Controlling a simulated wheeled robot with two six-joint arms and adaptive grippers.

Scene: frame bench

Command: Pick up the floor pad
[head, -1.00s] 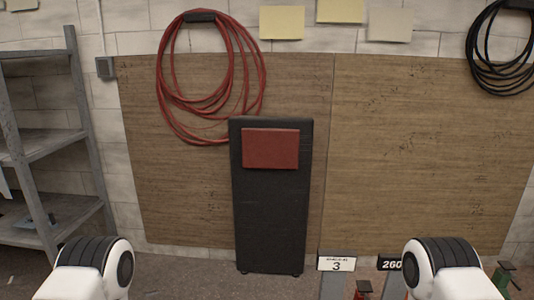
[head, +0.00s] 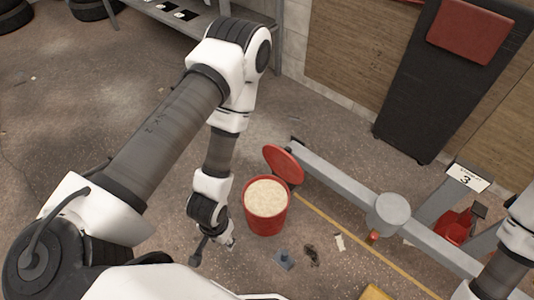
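Nothing in the head view is plainly marked as the floor pad. A yellow flat thing (head: 375,293) lies on the floor at the bottom edge, mostly cut off, and it may be the pad. My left gripper (head: 215,252) points down over the floor, left of a red bucket, with its fingers apart and nothing visible between them. It is well left of the yellow thing. My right arm shows at the right edge, but its gripper is out of the picture.
A grey metal frame (head: 385,212) crosses the floor. Small scraps lie near the bucket. A black board with a red cushion (head: 467,30) leans on the wall. Open floor lies left.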

